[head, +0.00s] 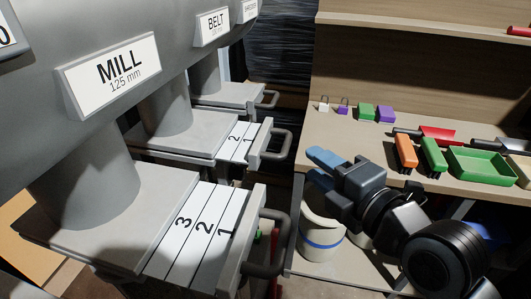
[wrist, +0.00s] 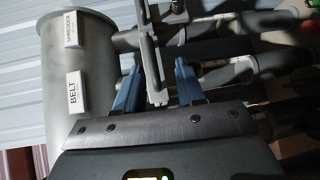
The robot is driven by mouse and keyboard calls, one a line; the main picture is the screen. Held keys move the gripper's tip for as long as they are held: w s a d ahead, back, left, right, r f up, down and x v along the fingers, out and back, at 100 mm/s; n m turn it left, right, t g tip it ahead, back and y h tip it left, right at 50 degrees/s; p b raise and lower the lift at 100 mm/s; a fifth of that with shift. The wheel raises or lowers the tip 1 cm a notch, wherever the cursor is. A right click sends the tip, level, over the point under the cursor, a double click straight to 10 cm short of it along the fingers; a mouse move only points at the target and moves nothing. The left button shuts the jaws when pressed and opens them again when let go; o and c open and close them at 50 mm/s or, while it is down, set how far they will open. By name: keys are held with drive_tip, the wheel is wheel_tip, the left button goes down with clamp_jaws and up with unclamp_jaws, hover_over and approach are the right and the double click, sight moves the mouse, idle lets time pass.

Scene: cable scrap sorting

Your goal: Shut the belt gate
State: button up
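The belt gate (head: 238,143) is the middle slide under the BELT sign (head: 211,26), drawn partly out with marks 2 and 1 showing. Its grey handle (head: 287,143) sticks out to the right. My gripper (head: 318,160) is just right of this handle, its blue fingers pointing left at it. In the wrist view my gripper (wrist: 158,82) is open, with a grey handle (wrist: 150,62) between the two fingers and gaps beside it. I cannot tell if a finger touches it. The BELT sign also shows in the wrist view (wrist: 77,92).
The mill gate (head: 205,225) in front is drawn out to marks 3, 2 and 1, and its handle (head: 278,245) juts right. The rear gate's handle (head: 271,99) lies beyond. A shelf (head: 330,130) with brushes and a green tray (head: 480,166) stands at right.

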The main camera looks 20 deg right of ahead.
sight(287, 141)
drive_tip(key=shift+n, duration=0.5)
drive_tip(key=w, duration=0.2)
drive_tip(key=w+a+p, duration=0.1)
drive_tip(key=w, duration=0.2)
drive_tip(key=w+a, duration=0.1)
drive_tip(key=w, duration=0.2)
drive_tip(key=shift+w+a, duration=0.15)
clamp_jaws()
